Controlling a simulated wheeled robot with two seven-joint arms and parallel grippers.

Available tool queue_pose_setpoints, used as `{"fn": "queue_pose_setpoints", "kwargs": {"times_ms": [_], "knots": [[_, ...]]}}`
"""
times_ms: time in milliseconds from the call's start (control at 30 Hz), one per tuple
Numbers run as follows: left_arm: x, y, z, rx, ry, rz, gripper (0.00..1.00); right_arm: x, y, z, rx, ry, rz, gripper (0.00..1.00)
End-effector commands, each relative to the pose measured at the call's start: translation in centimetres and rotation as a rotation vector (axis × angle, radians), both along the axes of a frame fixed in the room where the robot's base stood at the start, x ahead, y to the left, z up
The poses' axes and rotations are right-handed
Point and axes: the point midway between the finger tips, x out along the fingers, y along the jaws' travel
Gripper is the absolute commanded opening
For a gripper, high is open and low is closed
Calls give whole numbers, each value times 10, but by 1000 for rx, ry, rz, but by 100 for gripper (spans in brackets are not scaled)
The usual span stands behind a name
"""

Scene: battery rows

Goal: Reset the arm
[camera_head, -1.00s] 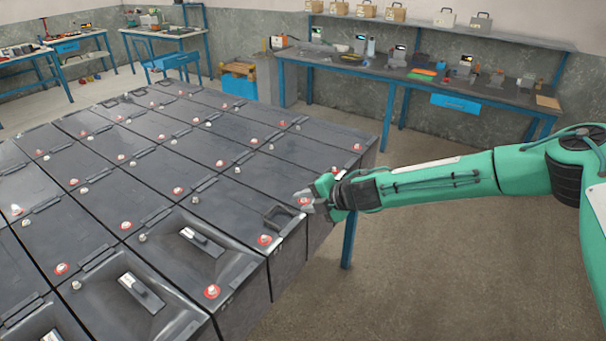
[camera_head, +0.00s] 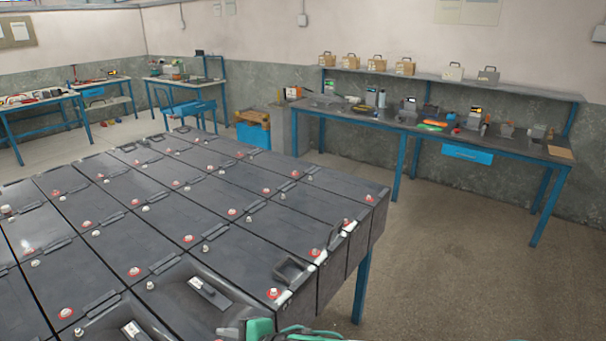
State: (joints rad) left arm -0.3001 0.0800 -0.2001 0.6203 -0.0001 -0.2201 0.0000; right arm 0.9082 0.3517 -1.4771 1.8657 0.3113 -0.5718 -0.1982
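My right gripper (camera_head: 230,330) shows at the bottom edge of the head view, a little right of the handled battery tops. Only its grey finger end and part of the green wrist show; the rest of the arm is cut off by the frame. Whether its fingers are apart is too small to tell. It overlaps the near edge of the rows of dark batteries (camera_head: 165,220) in the picture; I cannot tell if it touches them. My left gripper is out of view.
The battery block with red-ringed terminals fills the left and centre. A blue-legged workbench (camera_head: 400,122) with tools stands along the back wall, under a shelf (camera_head: 470,84) with boxes. The floor (camera_head: 460,260) at the right is clear.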

Motion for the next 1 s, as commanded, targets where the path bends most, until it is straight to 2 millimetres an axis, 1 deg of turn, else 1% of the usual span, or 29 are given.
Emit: {"fn": "queue_pose_setpoints", "kwargs": {"times_ms": [33, 100, 233, 367, 467, 567, 767, 800, 867, 900, 967, 1000], "knots": [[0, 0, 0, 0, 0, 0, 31, -10, 3, 2, 30, 39, -26, 28], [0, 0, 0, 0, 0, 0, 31, -18, 3, 7, 63, 85, -69, 28], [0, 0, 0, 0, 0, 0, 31, -28, -4, 14, 117, 172, -161, 28], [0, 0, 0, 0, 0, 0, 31, -33, -19, 17, 166, 264, -266, 28], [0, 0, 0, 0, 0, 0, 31, -35, -38, 16, 194, 336, -357, 28], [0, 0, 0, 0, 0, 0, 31, -38, -60, 11, 217, 412, -456, 28], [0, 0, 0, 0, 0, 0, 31, -47, -119, -11, 236, 566, -671, 28], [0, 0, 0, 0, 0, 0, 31, -50, -132, -18, 236, 597, -718, 28], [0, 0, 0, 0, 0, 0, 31, -57, -153, -27, 232, 643, -789, 28], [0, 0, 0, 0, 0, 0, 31, -62, -168, -34, 227, 675, -838, 28], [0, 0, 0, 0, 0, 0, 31, -72, -190, -45, 218, 723, -912, 28], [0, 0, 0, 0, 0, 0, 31, -79, -206, -53, 210, 754, -964, 28]]}}
